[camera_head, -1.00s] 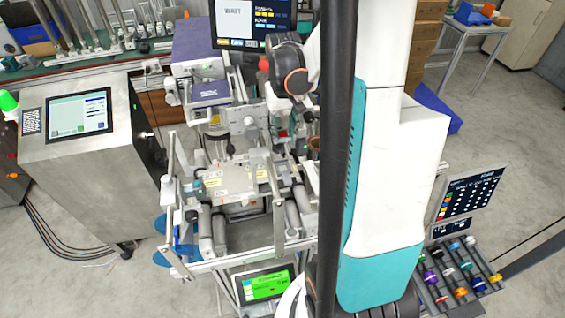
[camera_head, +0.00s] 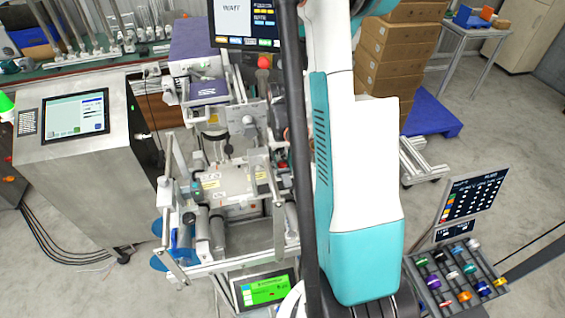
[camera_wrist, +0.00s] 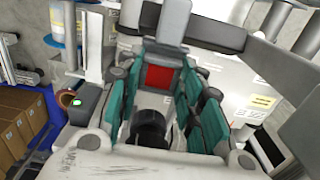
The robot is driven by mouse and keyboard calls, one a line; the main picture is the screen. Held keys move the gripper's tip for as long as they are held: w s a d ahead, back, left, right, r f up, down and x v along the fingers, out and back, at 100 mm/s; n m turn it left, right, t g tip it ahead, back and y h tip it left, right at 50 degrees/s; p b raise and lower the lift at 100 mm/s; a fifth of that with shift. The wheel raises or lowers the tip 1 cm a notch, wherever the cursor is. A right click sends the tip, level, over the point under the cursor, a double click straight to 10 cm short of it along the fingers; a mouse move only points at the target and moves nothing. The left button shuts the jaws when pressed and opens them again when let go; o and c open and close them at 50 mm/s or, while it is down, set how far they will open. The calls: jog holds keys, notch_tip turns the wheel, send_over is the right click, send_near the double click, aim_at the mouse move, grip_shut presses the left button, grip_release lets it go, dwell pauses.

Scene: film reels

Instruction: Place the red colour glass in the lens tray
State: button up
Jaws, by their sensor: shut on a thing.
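My gripper (camera_wrist: 160,76) shows in the wrist view, its teal-sided fingers closed around a red square piece, the red colour glass (camera_wrist: 158,78). The glass is held upright near the fingertips, and its edges are partly hidden by the fingers. In the head view my arm stands in front, and neither the gripper nor the glass can be made out. I cannot pick out the lens tray with certainty in either view.
In the head view, a metal machine (camera_head: 230,185) stands left of my arm, with a screen console (camera_head: 75,120) further left. A sloped rack (camera_head: 428,290) of several coloured pieces stands at lower right. Cardboard boxes (camera_head: 390,60) stand behind; open floor lies at right.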

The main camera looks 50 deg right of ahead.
aim_at(283, 165)
jog(key=shift+f, duration=0.15)
jog(key=o, duration=0.9)
jog(key=shift+r, duration=0.2)
notch_tip(283, 165, up, 12)
jog(key=shift+r+p, duration=0.1)
jog(key=shift+p, duration=1)
